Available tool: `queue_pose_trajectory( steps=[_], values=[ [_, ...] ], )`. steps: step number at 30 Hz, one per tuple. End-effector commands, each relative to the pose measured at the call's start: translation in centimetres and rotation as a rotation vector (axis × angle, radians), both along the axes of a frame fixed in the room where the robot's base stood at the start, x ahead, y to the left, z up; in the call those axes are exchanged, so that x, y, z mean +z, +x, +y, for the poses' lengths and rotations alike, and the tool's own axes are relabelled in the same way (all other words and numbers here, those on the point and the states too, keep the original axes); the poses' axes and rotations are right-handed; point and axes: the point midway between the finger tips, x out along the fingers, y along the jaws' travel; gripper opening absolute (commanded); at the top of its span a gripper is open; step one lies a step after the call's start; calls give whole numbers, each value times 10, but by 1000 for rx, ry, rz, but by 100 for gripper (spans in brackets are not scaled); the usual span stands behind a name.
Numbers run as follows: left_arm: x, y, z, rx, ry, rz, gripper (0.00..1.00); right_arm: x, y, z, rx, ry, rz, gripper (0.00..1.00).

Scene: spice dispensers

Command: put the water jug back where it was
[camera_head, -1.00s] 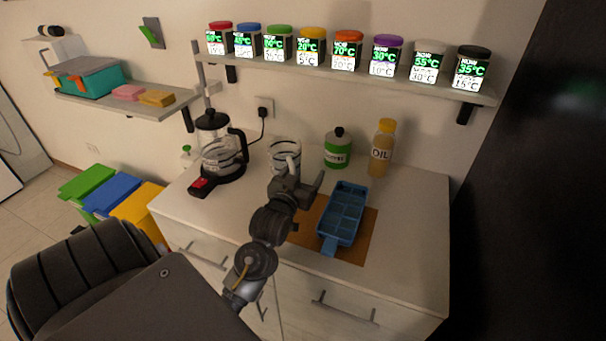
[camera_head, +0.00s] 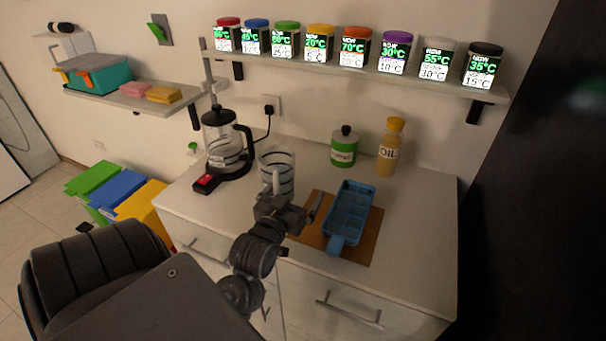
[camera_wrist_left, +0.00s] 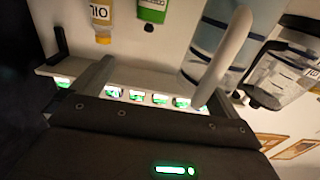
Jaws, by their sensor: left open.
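The water jug (camera_head: 281,164), clear with dark stripes, is upright at the counter's middle, right of the coffee maker. Its base is partly hidden behind my left gripper. Its pale handle (camera_head: 276,183) faces me. My left gripper (camera_head: 291,205) is open at the handle, one finger well to its right. In the left wrist view the handle (camera_wrist_left: 228,58) curves past the right side of the open jaws, with the jug's striped wall (camera_wrist_left: 205,38) behind it. I cannot tell whether the handle touches a finger. My right gripper is not in view.
The black coffee maker (camera_head: 228,150) stands left of the jug. A blue compartment tray (camera_head: 337,243) lies on a brown board (camera_head: 372,240) to the right. A green canister (camera_head: 344,147) and an oil bottle (camera_head: 390,148) stand behind. A shelf of spice jars hangs above.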

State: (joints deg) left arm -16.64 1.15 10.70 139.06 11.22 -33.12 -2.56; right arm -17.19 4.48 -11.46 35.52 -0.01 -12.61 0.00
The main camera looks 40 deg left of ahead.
Motion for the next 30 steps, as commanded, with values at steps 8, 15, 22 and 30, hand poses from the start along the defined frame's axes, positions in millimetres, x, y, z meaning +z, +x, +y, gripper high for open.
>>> queue_pose_trajectory(
  steps=[8, 15, 22, 30],
  values=[
    [1, -20, -7, 0, 1, -2, 100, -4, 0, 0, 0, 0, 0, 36],
    [1, -20, -7, 0, 1, -2, 99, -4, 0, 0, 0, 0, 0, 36],
    [1, -20, -7, 0, 1, -2, 68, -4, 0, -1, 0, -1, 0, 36],
    [1, -20, -7, -1, 1, -2, 33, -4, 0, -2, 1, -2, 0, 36]
  ],
)
